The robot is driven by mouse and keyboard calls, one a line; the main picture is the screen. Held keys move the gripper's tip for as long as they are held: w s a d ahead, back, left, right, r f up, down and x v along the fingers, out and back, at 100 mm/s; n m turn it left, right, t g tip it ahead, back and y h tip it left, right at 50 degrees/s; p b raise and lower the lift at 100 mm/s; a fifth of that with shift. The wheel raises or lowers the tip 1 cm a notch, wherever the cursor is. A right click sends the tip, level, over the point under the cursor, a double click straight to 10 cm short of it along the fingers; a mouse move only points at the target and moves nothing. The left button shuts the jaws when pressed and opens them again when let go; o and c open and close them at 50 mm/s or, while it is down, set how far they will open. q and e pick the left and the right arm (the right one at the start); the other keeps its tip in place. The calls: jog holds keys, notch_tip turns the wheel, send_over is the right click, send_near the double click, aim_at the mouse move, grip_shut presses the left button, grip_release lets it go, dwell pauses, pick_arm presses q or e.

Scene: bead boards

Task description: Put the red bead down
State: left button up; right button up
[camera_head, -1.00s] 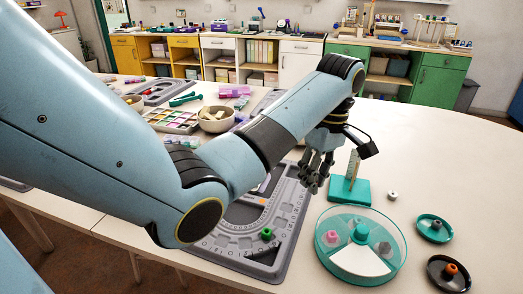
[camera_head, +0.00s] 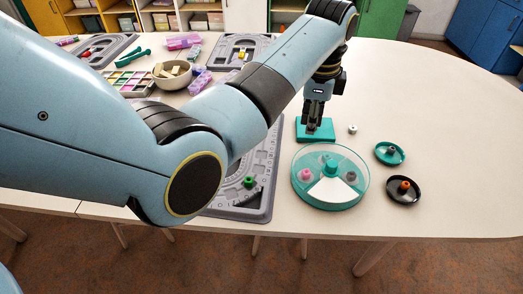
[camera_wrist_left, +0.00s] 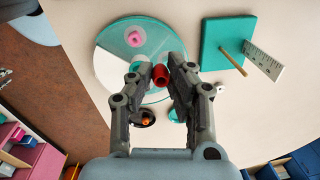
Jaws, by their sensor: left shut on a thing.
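My left gripper (camera_head: 312,122) is shut on the red bead (camera_wrist_left: 160,75), which shows between the fingertips in the left wrist view. The head view does not clearly show the bead. In that view the fingers point down in front of the teal stand (camera_head: 328,133). In the left wrist view the gripper (camera_wrist_left: 161,72) and bead overlap the edge of the round sectioned tray (camera_wrist_left: 110,67); their height above it is hard to tell. My right gripper is not in view.
The round tray (camera_head: 330,205) holds a pink bead (camera_head: 305,174) and a grey bead (camera_head: 351,176). A white bead (camera_head: 352,129), a teal dish (camera_head: 378,152) and a black dish (camera_head: 393,199) are nearby. A green bead (camera_head: 249,182) sits on a grey bead board (camera_head: 264,212). The table's right is clear.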

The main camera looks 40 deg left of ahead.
pick_arm(q)
jog(key=m, duration=0.1)
send_over(261, 156)
notch_tip(261, 156, down, 7)
jog(key=shift+r+p, duration=0.1)
jog(key=shift+p, duration=0.3)
notch_tip(261, 156, down, 4)
jog(key=shift+f+b, duration=0.1)
jog(key=shift+b, duration=0.25)
jog(key=shift+f, duration=0.3)
jog(key=shift+s+f, duration=0.25)
jog(key=shift+c, duration=0.6)
jog(key=o, duration=0.5)
jog(key=shift+o, duration=1.4)
jog(key=shift+w+f, duration=0.1)
jog(key=shift+f, duration=0.1)
